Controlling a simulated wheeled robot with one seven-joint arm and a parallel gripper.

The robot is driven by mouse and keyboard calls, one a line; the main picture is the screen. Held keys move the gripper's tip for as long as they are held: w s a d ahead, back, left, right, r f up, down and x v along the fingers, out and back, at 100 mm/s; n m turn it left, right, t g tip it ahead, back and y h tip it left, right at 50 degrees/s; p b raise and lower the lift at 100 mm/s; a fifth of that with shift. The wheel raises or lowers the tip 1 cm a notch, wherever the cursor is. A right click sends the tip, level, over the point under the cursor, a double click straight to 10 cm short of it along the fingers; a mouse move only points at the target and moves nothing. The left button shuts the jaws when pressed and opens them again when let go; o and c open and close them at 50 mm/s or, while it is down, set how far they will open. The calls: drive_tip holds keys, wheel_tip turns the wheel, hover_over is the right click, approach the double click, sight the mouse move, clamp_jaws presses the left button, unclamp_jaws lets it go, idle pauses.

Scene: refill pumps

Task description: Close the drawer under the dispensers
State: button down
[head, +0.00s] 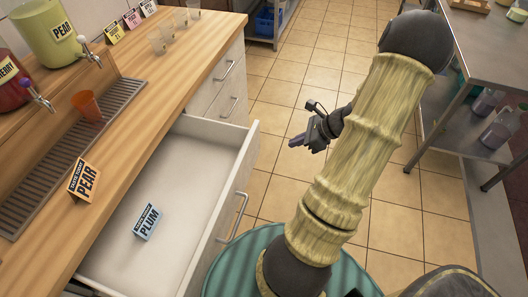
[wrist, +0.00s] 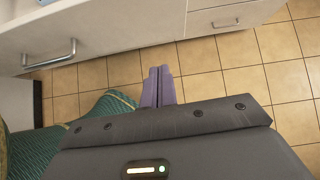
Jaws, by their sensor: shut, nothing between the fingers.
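The drawer (head: 175,190) under the dispenser counter is pulled open, and its white front with a metal handle (head: 233,217) faces the aisle. A blue "PLUM" card (head: 147,222) stands inside it. In the wrist view the drawer front (wrist: 120,22) and its handle (wrist: 50,55) are at the upper left. My gripper (head: 296,141) is out over the floor, to the right of the drawer front and apart from it. In the wrist view its purple fingers (wrist: 158,87) are together and empty, pointing toward the drawer front.
Closed drawers (head: 222,90) sit farther along the counter. On the wooden counter (head: 150,105) are a "PEAR" card (head: 84,180), an orange cup (head: 87,105) on the drip tray and dispensers. A metal table (head: 490,50) stands at the right; tiled floor lies between.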

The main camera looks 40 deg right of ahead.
sight(255, 150)
drive_tip(key=shift+d+f, duration=0.1)
drive_tip(key=shift+d, duration=0.2)
drive_tip(key=x, duration=0.4)
drive_tip(key=w+r+x, duration=0.1)
drive_tip(key=x, duration=0.3)
drive_tip(key=a+b+x, duration=0.1)
drive_tip(key=x, duration=0.3)
drive_tip(key=shift+w+a+r, duration=0.1)
drive_tip(key=shift+w+r, duration=0.15)
drive_tip(key=shift+w, duration=0.1)
drive_tip(key=shift+w+a, duration=0.2)
drive_tip(key=shift+w, duration=0.1)
